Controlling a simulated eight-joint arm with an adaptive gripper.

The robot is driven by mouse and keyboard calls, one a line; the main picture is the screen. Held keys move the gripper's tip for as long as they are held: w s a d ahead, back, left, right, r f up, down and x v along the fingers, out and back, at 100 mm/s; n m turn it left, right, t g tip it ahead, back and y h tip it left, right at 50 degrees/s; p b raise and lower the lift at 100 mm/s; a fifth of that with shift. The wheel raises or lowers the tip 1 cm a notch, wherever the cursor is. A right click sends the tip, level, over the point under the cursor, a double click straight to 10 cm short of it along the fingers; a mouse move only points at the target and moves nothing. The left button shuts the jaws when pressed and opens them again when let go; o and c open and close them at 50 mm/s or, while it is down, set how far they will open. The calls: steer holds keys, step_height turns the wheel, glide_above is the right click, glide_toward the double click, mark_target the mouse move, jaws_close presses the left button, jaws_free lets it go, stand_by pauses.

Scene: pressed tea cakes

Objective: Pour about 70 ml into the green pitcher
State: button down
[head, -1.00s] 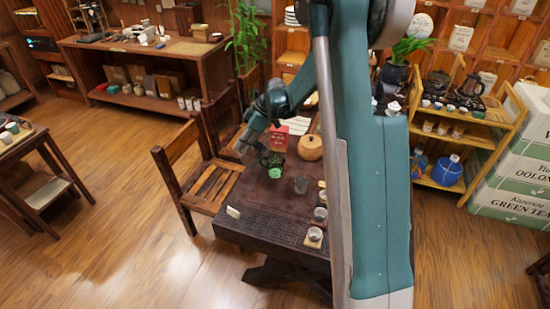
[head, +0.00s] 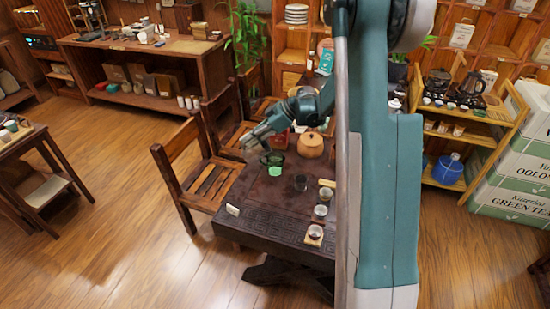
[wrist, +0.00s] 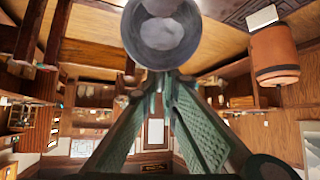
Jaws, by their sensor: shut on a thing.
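The green pitcher (head: 275,171) stands on the dark tea table, its dark rim and bright green lower part showing in the head view. My gripper (head: 253,143) is above and to the left of it. In the wrist view my gripper (wrist: 163,76) is shut on a grey, round-mouthed vessel (wrist: 163,62). I look into its mouth, where pale patches show; I cannot tell how much liquid it holds. No stream is visible. In the head view the held vessel is too small to make out clearly. I cannot make out the pitcher's fill level.
The dark table (head: 262,208) also bears a round orange-brown pot (head: 311,147), a clear glass (head: 300,182) and small cups (head: 320,211) to the right. A small white card (head: 233,209) stands at the left edge. A wooden chair (head: 211,184) is beside the table.

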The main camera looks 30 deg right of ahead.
steer(key=shift+s+d+r+t+y, duration=0.15)
steer(key=shift+d+r+t+y, duration=0.2)
steer(key=shift+y, duration=0.15)
steer(key=shift+s+d+f+t+y+b, duration=0.2)
steer(key=shift+d+y+b, duration=0.25)
steer(key=shift+y+b, duration=0.35)
stand_by(1.3)
steer(key=shift+d+r, duration=0.15)
steer(key=shift+r, duration=0.05)
stand_by(0.7)
steer(key=shift+w+a+r+h+p, duration=0.15)
steer(key=shift+a+h+p, duration=0.3)
steer(key=shift+h, duration=0.05)
steer(key=shift+w+a+r+h+p, duration=0.1)
steer(key=shift+a+r+h+p, duration=0.05)
steer(key=shift+a+h+p, duration=0.3)
steer(key=shift+w+f+g+h, duration=0.1)
steer(key=shift+f+g+h, duration=0.45)
steer(key=shift+f, duration=0.2)
steer(key=shift+a, duration=0.2)
